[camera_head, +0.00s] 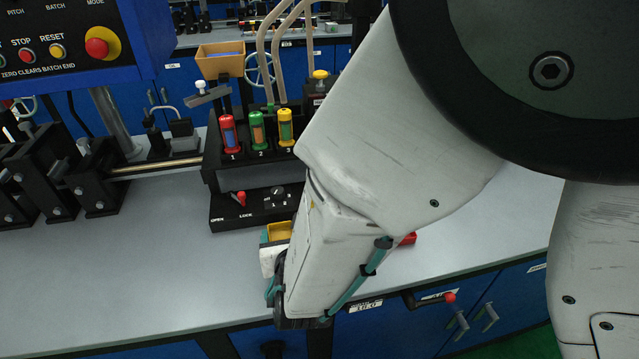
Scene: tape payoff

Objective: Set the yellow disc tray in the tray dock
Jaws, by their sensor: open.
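A yellow piece (279,231), which looks like the yellow disc tray, shows in part on the grey bench just left of my forearm. The rest of it is hidden. My gripper (268,252) is low at the bench's front side, mostly behind my wrist. Only a pale part and teal edges of it show, close by the yellow piece. It is open; whether it touches the piece cannot be told. A low black base (257,206) with a red-tipped OPEN/LOCK lever (240,198) and a knob stands behind. I cannot tell whether it is the tray dock.
Red, green and yellow cartridges (257,131) stand in numbered slots above the base. A red piece (408,239) shows right of my arm. A red-ended crank handle (449,297) juts from the bench front. Black clamp blocks (50,175) stand left. The front-left bench (130,270) is clear.

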